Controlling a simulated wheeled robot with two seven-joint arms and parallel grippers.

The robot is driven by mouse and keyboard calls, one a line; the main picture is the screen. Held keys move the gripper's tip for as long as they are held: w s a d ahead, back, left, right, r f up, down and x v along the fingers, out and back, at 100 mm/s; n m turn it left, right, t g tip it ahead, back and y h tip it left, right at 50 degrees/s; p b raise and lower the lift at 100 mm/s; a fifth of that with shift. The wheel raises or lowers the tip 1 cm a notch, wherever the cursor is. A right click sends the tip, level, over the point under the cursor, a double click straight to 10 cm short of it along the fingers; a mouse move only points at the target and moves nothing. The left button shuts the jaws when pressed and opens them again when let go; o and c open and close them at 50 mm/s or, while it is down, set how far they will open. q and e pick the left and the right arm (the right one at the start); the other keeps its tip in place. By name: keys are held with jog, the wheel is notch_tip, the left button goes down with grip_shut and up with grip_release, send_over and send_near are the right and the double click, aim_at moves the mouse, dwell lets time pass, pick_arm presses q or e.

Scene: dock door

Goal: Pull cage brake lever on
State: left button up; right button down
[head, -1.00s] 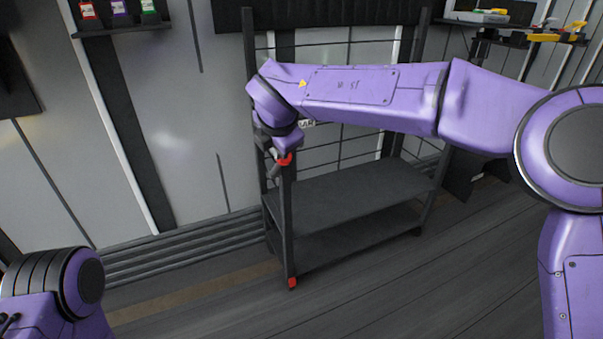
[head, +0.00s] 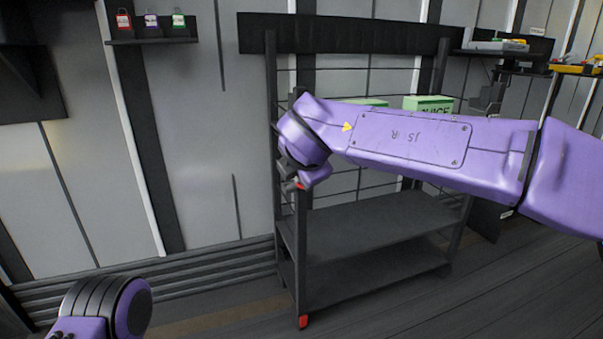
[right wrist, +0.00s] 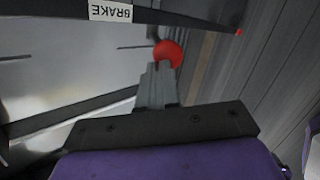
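The brake lever shows as a round red knob (right wrist: 168,54) in the right wrist view, and as a small red spot (head: 300,186) by the cage's near post in the head view. The dark wheeled cage (head: 301,265) stands against the wall. A white BRAKE label (right wrist: 110,10), upside down, is on its rail. My right gripper (right wrist: 160,68) has its grey fingers close together at the knob, overlapping its lower left, and looks shut on the lever. My left gripper is out of view; only part of that arm shows.
The cage has two empty lower shelves and a red foot (head: 303,322). Green boxes (head: 428,104) show behind my right arm. A wall shelf (head: 150,40) at upper left holds three small coloured items. Floor in front of the cage is clear.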

jog(key=shift+w+d+f, duration=0.1)
jog(key=shift+f, duration=0.1)
jog(key=s+a+r+p, duration=0.1)
jog(key=s+r+p, duration=0.4)
jog(key=r, duration=0.6)
jog(key=shift+s+a+p, duration=0.3)
jog(key=shift+s+a, duration=0.1)
jog(key=shift+s, duration=0.1)
jog(key=shift+r, duration=0.1)
